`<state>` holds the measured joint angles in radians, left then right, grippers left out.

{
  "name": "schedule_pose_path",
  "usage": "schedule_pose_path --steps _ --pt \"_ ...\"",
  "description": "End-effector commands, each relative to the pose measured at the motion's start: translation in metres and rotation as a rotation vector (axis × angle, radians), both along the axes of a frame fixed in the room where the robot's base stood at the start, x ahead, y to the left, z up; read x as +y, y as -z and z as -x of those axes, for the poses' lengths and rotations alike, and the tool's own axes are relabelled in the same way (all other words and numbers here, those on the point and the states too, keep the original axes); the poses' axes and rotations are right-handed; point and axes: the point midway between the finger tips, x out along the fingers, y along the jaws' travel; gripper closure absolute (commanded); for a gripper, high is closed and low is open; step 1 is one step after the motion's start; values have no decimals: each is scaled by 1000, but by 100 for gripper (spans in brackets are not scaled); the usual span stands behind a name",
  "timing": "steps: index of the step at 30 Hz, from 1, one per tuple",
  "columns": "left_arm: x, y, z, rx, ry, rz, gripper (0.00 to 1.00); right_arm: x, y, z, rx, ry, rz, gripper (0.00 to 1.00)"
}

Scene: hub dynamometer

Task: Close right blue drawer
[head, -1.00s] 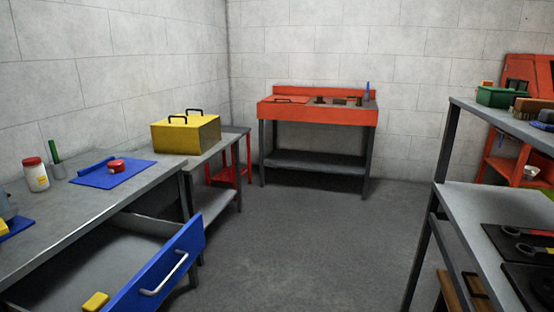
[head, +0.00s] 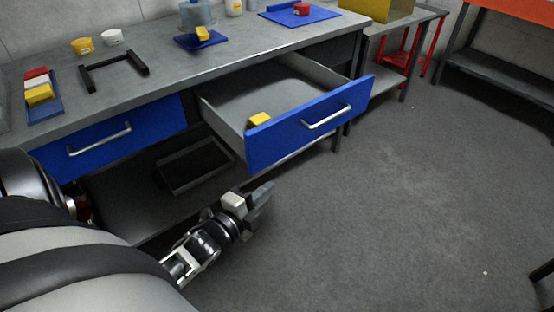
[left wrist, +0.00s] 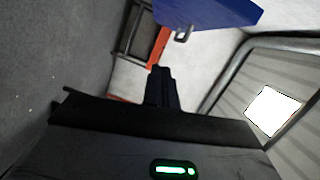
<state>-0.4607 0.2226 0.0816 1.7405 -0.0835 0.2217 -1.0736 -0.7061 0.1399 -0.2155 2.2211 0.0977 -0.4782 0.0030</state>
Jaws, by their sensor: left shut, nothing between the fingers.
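The right blue drawer (head: 279,136) is pulled out from under the grey workbench in the head view. Its front has a silver bar handle (head: 326,117), and a yellow block (head: 260,119) lies inside. My left gripper (head: 262,196) is shut and empty, below and in front of the drawer, apart from it. In the left wrist view the shut fingers (left wrist: 161,88) point up the picture, and a blue panel with a handle (left wrist: 208,12) shows at the top. My right gripper is not in view.
The left blue drawer (head: 103,137) is shut. The workbench top (head: 165,60) carries a black frame (head: 114,71), cups and a blue mat (head: 299,13). A dark tray (head: 194,166) sits on the lower shelf. The floor (head: 400,200) to the right is clear.

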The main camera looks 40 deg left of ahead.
Motion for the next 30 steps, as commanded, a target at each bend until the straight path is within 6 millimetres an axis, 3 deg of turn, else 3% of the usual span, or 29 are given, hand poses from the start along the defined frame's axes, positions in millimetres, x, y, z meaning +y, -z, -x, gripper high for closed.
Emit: schedule_pose_path --steps 3,8,21,24,30 --pt "16 0 -6 -61 0 -152 100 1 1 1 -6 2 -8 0" --pt "18 -3 -20 -77 0 -185 100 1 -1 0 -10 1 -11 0" --pt "15 -3 -109 -74 0 -181 100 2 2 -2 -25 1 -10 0" --pt "33 -2 -111 -69 0 -188 100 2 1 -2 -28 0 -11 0" --pt "51 -3 -116 -71 0 -180 100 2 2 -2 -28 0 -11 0"
